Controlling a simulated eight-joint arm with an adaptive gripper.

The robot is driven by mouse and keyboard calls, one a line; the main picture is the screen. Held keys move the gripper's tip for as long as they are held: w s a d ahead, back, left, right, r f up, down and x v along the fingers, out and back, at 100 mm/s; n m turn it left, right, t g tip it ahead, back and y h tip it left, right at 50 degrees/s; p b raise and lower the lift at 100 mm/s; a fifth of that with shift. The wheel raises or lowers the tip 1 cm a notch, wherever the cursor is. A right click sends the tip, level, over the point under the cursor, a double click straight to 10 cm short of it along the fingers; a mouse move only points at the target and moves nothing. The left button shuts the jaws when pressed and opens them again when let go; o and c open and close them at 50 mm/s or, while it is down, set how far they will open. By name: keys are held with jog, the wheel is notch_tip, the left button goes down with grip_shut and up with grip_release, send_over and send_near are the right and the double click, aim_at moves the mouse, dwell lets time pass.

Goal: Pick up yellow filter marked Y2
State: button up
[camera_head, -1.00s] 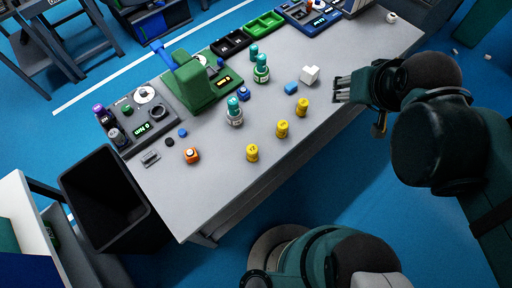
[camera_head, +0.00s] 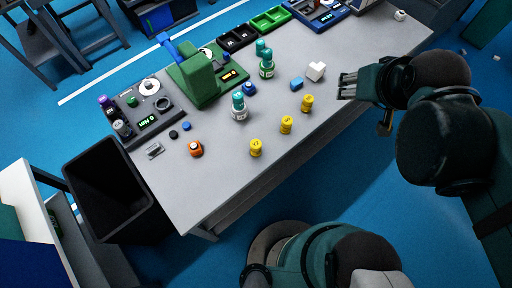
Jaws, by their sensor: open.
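Three yellow filters stand upright in a slanting row near the front edge of the table: a near-left one (camera_head: 256,148), a middle one (camera_head: 286,124) and a far-right one (camera_head: 307,103). Their markings are too small to read, so I cannot tell which is Y2. My gripper (camera_head: 347,86) is open and empty at the table's right side, its fingers pointing left. It is to the right of the far-right yellow filter and apart from it.
A white block (camera_head: 316,71) and a blue block (camera_head: 296,84) lie left of my gripper. White-and-teal bottles (camera_head: 238,107) and a green press (camera_head: 200,82) stand further left. An orange item (camera_head: 196,148) sits at the front left. A black bin (camera_head: 108,190) stands beside the table.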

jog(key=shift+a, duration=0.1)
jog(key=n+g+b, duration=0.6)
jog(key=n+g, duration=0.1)
jog(key=n, duration=1.1)
send_over(256, 144)
jog(key=f, duration=1.6)
jog(key=w+f, duration=0.1)
jog(key=f, duration=0.7)
jog(key=shift+d+f, duration=0.25)
jog(key=shift+d, duration=0.15)
jog(key=shift+s+a+f+n, duration=0.3)
jog(key=shift+f+n, duration=0.1)
jog(key=shift+n, duration=0.1)
jog(key=shift+s+f, duration=0.1)
jog(key=shift+f, duration=0.1)
jog(key=shift+f, duration=1.2)
